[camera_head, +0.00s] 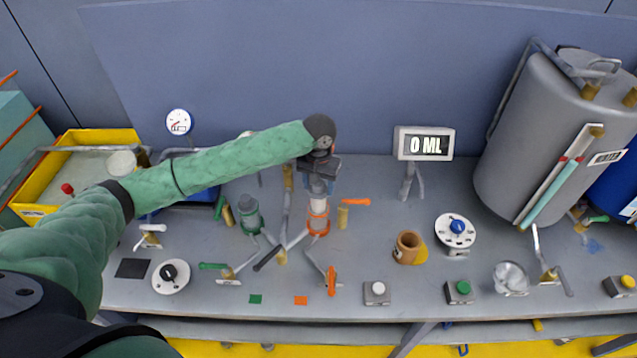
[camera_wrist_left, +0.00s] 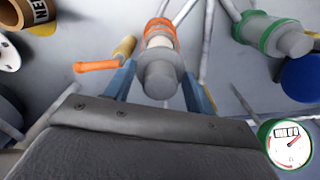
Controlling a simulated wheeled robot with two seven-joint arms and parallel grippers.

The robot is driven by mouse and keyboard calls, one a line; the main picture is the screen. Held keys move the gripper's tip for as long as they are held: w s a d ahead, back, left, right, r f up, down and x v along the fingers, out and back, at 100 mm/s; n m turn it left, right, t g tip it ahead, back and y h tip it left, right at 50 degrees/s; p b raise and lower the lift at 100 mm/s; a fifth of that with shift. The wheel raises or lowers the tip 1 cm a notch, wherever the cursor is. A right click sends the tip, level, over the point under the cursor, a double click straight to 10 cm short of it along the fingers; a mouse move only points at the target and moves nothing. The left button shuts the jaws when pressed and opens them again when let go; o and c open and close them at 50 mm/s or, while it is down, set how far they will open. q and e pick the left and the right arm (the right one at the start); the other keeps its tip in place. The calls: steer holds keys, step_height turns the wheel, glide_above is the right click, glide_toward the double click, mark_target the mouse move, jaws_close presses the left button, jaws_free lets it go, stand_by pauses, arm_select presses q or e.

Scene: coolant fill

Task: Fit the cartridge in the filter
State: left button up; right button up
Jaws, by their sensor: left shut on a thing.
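My left gripper (camera_head: 319,182) points down over the orange-ringed filter (camera_head: 318,222) in the middle of the bench. It is shut on the cartridge (camera_head: 318,200), a pale cylinder with a grey top. In the left wrist view the blue fingers stand on either side of the cartridge's grey end (camera_wrist_left: 160,76), and the orange rings of the filter (camera_wrist_left: 162,32) lie in line beyond it. The cartridge's lower end meets or enters the orange-ringed filter; how deep it sits is hidden. My right gripper is not in view.
A green-ringed filter (camera_head: 250,216) stands close to the left, with pipes and valve handles around both. An orange valve handle (camera_head: 356,202) lies just right. A brown cup (camera_head: 408,247), a dial (camera_head: 455,230) and a 0 ML display (camera_head: 425,144) stand farther right.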

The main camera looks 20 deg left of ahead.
mark_target(318, 201)
arm_select(q)
steer(key=shift+f+b, duration=0.3)
steer(key=shift+f, duration=3.45)
steer(key=o, duration=1.4)
steer(key=shift+o, duration=0.2)
